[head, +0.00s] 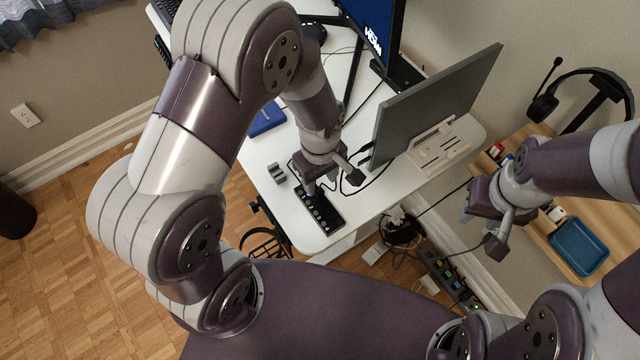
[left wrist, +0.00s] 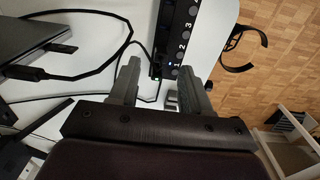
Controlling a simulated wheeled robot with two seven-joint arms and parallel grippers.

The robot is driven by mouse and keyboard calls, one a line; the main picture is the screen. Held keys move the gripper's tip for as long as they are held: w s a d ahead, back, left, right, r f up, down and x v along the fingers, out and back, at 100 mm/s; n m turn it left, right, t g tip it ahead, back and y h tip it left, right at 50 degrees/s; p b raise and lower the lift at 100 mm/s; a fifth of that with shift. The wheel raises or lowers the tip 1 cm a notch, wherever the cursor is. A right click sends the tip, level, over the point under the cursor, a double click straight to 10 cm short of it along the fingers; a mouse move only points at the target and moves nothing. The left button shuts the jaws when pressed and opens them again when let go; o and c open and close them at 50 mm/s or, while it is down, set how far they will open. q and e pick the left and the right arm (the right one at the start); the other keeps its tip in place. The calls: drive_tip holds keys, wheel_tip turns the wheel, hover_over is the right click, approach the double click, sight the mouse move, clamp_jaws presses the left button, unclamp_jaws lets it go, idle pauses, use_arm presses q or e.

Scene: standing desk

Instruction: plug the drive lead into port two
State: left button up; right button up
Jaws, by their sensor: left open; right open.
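The black port strip (head: 322,212) lies near the desk's front edge. In the left wrist view the strip (left wrist: 179,35) shows the numbers 2 and 3 beside round buttons, and a small green light at its near end. A black lead (left wrist: 112,62) loops on the desk from a dark plug-like end at left towards the strip; I cannot tell whether it is the drive lead. My left gripper (head: 322,184) is open above the strip's far end; its fingers (left wrist: 160,88) straddle that end in the picture. My right gripper (head: 487,222) is open and empty, off the desk's right side.
A wooden shelf with a blue tray (head: 578,247) is at right. A power strip (head: 448,275) with cables is below the desk.

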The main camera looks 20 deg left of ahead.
sight(321, 190)
use_arm(q)
wheel_tip(321, 190, up, 8)
idle(0.6)
drive_tip(key=s+a+r+m+t+p, duration=0.1)
drive_tip(key=s+a+r+m+p, duration=0.2)
drive_tip(key=m, duration=0.7)
drive_tip(key=s+a+r, duration=0.2)
drive_tip(key=a, duration=0.1)
drive_tip(key=shift+a+r, duration=0.35)
drive_tip(key=shift+a, duration=0.05)
drive_tip(key=shift+s, duration=0.1)
